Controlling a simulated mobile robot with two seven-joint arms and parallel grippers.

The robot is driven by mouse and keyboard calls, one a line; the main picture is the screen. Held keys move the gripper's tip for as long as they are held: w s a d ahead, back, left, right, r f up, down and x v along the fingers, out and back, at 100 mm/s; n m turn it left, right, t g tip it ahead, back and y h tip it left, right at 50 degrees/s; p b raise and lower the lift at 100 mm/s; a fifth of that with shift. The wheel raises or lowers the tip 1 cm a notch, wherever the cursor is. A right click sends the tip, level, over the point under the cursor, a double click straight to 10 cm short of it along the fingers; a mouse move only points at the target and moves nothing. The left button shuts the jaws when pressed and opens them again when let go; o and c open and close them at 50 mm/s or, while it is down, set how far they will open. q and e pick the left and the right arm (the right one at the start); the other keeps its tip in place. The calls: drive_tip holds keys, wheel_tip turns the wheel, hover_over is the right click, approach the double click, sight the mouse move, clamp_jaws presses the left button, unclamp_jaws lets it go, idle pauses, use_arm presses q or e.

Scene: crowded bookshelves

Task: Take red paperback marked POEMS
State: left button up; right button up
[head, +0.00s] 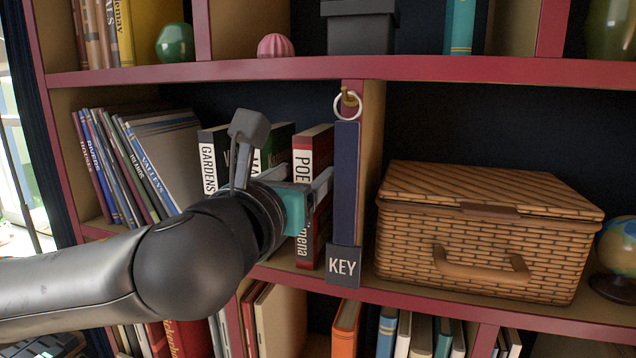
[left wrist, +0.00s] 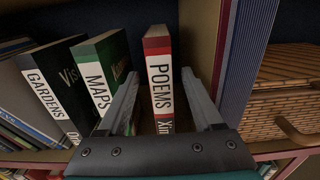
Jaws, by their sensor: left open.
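The red paperback marked POEMS (head: 312,150) stands upright on the middle shelf, just left of the divider; its spine has a white band with the title. It also shows in the left wrist view (left wrist: 159,75). My left gripper (head: 318,190) is open in front of it. In the left wrist view the two fingers of the left gripper (left wrist: 163,100) lie on either side of the POEMS spine, with gaps visible. The gripper hides part of the spine in the head view. My right gripper is not in view.
A green MAPS book (left wrist: 104,75) and a black GARDENS book (left wrist: 50,95) stand to the left. A dark blue KEY tag (head: 346,190) hangs on the divider right of POEMS. A wicker basket (head: 480,235) fills the right compartment. A shelf board (head: 420,68) runs above.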

use_arm(q)
drive_tip(key=shift+w+d, duration=0.15)
drive_tip(key=shift+w, duration=0.35)
drive_tip(key=shift+w+d+r+p, duration=0.15)
drive_tip(key=shift+w+p, duration=0.2)
drive_tip(key=shift+w, duration=0.2)
drive_tip(key=shift+p+x, duration=0.65)
drive_tip(key=shift+x, duration=1.35)
drive_tip(key=shift+d, duration=0.1)
drive_tip(key=shift+c, duration=0.3)
clamp_jaws()
